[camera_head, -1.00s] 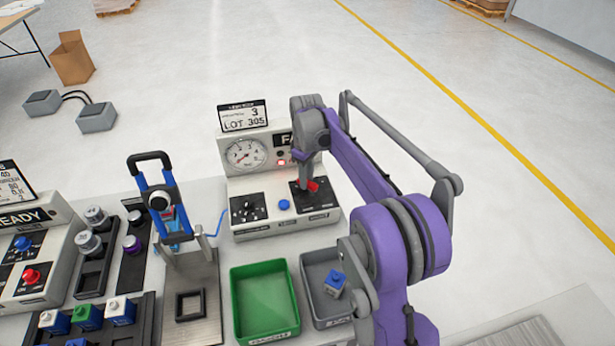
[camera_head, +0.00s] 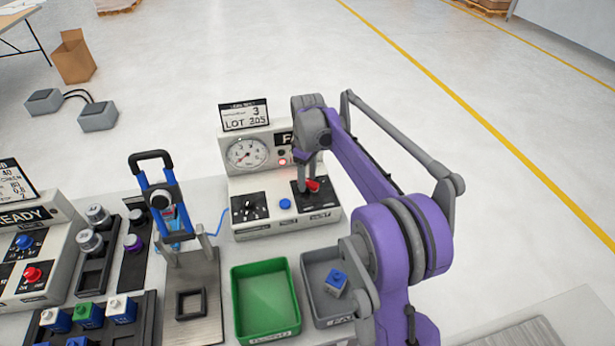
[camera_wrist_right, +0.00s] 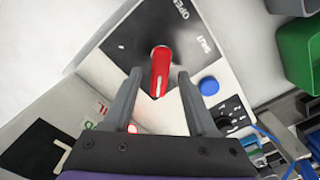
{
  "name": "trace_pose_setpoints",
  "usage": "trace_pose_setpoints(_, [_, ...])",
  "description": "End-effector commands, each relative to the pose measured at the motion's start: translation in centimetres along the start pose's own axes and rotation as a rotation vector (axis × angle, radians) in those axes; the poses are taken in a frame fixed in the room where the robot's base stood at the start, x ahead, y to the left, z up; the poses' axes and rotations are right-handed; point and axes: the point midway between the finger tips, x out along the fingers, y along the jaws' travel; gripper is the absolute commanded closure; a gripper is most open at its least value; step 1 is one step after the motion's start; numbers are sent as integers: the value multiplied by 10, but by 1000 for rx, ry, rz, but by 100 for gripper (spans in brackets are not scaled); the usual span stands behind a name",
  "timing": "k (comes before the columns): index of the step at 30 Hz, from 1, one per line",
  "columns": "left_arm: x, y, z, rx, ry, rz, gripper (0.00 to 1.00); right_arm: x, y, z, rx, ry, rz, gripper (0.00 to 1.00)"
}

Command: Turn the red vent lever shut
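The red vent lever (camera_head: 313,185) stands on a black plate at the right of the test station's sloping front. In the right wrist view the lever (camera_wrist_right: 160,72) lies between the two fingertips of my right gripper (camera_wrist_right: 159,77), with a gap on each side. The gripper is open. In the head view my right gripper (camera_head: 306,180) comes down over the lever and partly hides it. The black plate (camera_wrist_right: 130,40) bears white lettering; one word looks like OPEN. My left gripper is not in view.
The station (camera_head: 237,183) has a round gauge (camera_head: 247,154), a lit red lamp (camera_head: 282,162), a blue button (camera_head: 285,204) and a black knob panel (camera_head: 249,208). A green bin (camera_head: 265,334) and a grey bin (camera_head: 314,268) stand in front. A blue-handled press (camera_head: 151,156) stands left.

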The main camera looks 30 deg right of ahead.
Motion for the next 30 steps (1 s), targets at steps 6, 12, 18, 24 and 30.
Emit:
trace_pose_setpoints(6, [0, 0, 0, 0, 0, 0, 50, -6, 0, 0, 1, 0, 0, 43])
trace_pose_setpoints(12, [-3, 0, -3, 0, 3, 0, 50, -39, 0, 0, 1, 0, 0, 43])
trace_pose_setpoints(18, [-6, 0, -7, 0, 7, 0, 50, -80, 0, 0, 0, 0, 0, 43])
trace_pose_setpoints(24, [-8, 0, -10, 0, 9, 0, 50, -104, 0, 0, 0, 0, 0, 43])
trace_pose_setpoints(30, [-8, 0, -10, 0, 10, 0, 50, -108, 0, 0, 0, 0, 0, 43])
